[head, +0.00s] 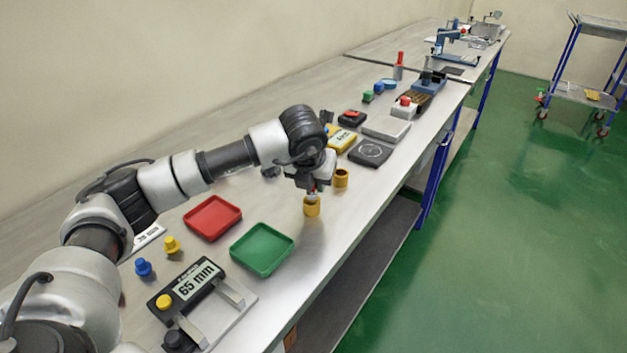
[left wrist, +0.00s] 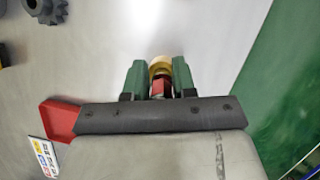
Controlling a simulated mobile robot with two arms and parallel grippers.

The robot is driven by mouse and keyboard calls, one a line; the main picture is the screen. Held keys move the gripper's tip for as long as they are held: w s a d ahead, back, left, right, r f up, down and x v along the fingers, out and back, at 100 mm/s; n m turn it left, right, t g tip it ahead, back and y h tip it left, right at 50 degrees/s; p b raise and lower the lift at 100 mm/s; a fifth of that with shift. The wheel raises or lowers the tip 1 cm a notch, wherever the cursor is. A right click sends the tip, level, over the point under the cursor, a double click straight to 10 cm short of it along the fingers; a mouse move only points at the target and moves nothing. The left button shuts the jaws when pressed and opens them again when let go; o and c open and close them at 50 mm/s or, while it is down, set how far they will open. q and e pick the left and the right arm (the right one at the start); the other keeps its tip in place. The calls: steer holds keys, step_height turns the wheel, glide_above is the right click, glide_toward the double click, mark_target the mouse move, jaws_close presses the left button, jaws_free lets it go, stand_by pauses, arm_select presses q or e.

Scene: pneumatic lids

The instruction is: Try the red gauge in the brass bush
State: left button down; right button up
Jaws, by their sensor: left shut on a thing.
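My left gripper (head: 312,190) is above the front edge of the bench, pointing down. It is shut on the red gauge, whose red part (left wrist: 158,88) shows between the green fingers in the left wrist view. A brass bush (head: 311,208) stands upright directly under the gripper; its rim (left wrist: 160,64) shows just beyond the gauge in the left wrist view. The gauge's lower end is at the bush's mouth; how far it is inside I cannot tell. A second brass-coloured bush (head: 341,178) stands just behind, to the right. My right gripper is not in view.
A red tray (head: 212,218) and a green tray (head: 262,249) lie left of the bush. A dark scale (head: 370,153) and other tools line the bench behind.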

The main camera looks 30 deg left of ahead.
arm_select(q)
steer(key=shift+r, duration=0.2)
steer(key=shift+b, duration=0.45)
stand_by(1.4)
steer(key=shift+f+b, duration=0.3)
stand_by(1.2)
steer(key=shift+r, duration=0.2)
steer(key=shift+r, duration=0.1)
stand_by(0.3)
steer(key=shift+r+p, duration=1.35)
steer(key=shift+r, duration=1.15)
